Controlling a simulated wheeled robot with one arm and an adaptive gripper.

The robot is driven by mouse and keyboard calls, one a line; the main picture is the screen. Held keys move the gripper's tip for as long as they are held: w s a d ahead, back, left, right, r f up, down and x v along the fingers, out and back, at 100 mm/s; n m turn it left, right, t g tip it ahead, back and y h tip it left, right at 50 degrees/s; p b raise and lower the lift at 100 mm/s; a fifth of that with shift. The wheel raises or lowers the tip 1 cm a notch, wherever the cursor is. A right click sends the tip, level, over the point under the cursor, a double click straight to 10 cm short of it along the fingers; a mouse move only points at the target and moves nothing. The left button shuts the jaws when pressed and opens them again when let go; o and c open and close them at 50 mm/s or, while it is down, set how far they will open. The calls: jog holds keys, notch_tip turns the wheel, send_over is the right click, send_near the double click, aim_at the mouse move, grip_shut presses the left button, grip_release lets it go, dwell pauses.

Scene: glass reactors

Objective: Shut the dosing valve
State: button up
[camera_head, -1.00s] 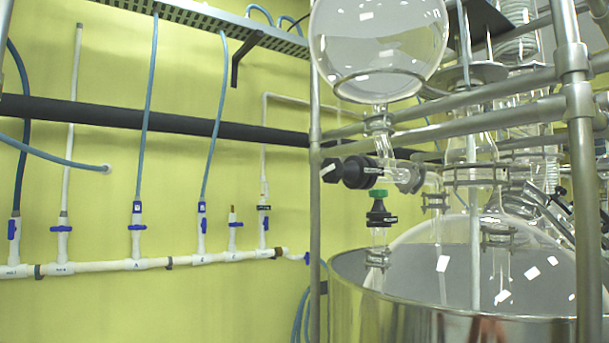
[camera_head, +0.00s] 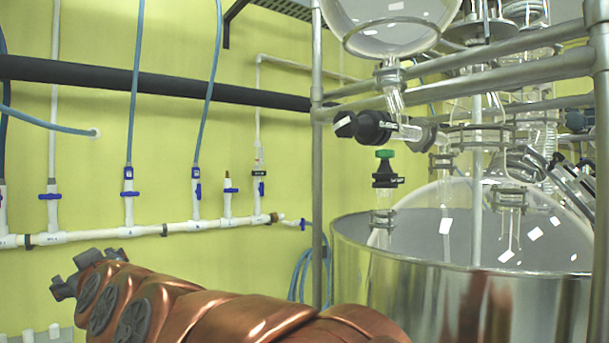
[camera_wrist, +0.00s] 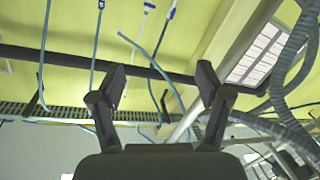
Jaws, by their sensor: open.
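The dosing valve is most likely the black valve (camera_head: 372,127) with a black knob on its left side, on the glass neck below the round glass vessel (camera_head: 388,22). A second black fitting with a green top (camera_head: 385,170) sits just below it, above the steel vessel. My gripper (camera_wrist: 160,80) shows in the wrist view with its two dark fingers spread wide and nothing between them. The valve cannot be made out in the wrist view. In the camera_head view my copper arm crosses the bottom, well below and left of the valve, apart from it.
A steel post (camera_head: 317,180) stands left of the valve and steel rails (camera_head: 480,80) run behind and right. The large steel vessel (camera_head: 450,300) is below. White piping (camera_head: 130,232) with blue-handled taps and a black pipe (camera_head: 170,85) line the yellow wall.

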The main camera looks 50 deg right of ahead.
aim_at(341, 125)
jog(key=s+d+r+m+h, duration=0.35)
jog(key=d+r+h, duration=0.4)
jog(key=r, duration=0.25)
jog(key=s+d+r+m+h, duration=0.35)
jog(key=d+r+h, duration=0.4)
jog(key=r, duration=0.25)
jog(key=s+d+m+g+h, duration=0.2)
jog(key=s+d+m+g, duration=0.2)
jog(key=s+m+g, duration=0.1)
jog(key=s+d+r+m+g+h+b, duration=0.1)
jog(key=s+d+m+g, duration=0.3)
jog(key=s+g, duration=0.4)
jog(key=s+d+m+g+h, duration=0.2)
jog(key=s+d+m+g, duration=0.2)
jog(key=s+m+g, duration=0.2)
jog(key=shift+s+r+g+h+b, duration=0.15)
jog(key=shift+r+g+h, duration=0.05)
jog(key=shift+g, duration=0.5)
jog(key=shift+s+r+g+h+b, duration=0.15)
jog(key=shift+g+h, duration=0.05)
jog(key=shift+g, duration=0.5)
jog(key=shift+p+x, duration=0.5)
jog(key=shift+x, duration=3.1)
jog(key=shift+c, duration=0.3)
jog(key=c, duration=1.1)
jog(key=shift+w+r, duration=0.1)
